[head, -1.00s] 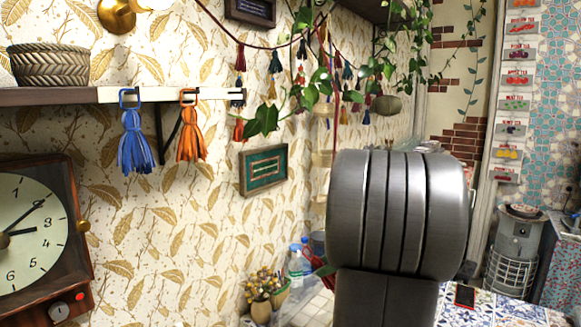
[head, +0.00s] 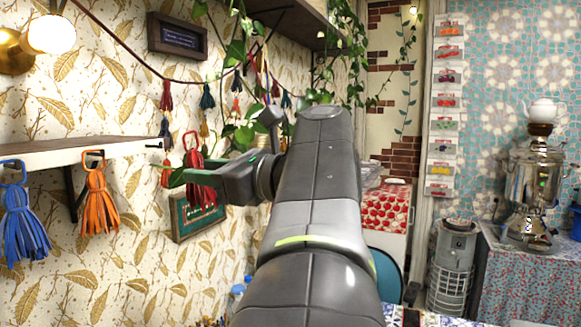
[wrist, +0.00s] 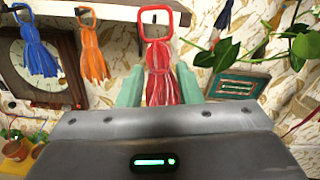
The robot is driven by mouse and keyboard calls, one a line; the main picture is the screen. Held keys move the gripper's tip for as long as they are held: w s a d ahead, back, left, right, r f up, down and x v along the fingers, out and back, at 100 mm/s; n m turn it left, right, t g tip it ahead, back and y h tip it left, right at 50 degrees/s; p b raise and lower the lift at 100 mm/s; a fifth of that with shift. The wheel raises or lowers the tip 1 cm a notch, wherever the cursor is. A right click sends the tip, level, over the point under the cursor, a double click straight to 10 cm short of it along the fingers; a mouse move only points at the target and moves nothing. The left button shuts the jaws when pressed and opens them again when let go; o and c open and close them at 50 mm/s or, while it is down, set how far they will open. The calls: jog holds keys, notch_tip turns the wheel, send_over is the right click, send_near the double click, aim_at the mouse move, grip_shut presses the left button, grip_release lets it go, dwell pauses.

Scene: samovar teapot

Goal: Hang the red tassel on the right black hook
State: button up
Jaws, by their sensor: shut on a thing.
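The red tassel (head: 201,185) hangs upright from its square red loop, just right of the shelf's end in the head view. The right black hook (head: 154,144) shows small and dark at the shelf's right end, left of the red loop. The loop looks apart from it in the head view; the depth gap is unclear.
A blue tassel (head: 20,215) and an orange tassel (head: 98,203) hang from the shelf (head: 85,151) to the left. Behind are a tassel garland, trailing leaves (head: 240,110) and a green framed picture (wrist: 222,86) on the wall.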

jog(key=f+x, duration=0.1)
jog(key=x, duration=0.8)
jog(key=shift+a+f, duration=0.25)
jog(key=shift+f, duration=0.05)
dwell(0.6)
jog(key=shift+w, duration=0.1)
dwell(0.5)
jog(key=o, duration=1)
jog(key=shift+o, duration=0.2)
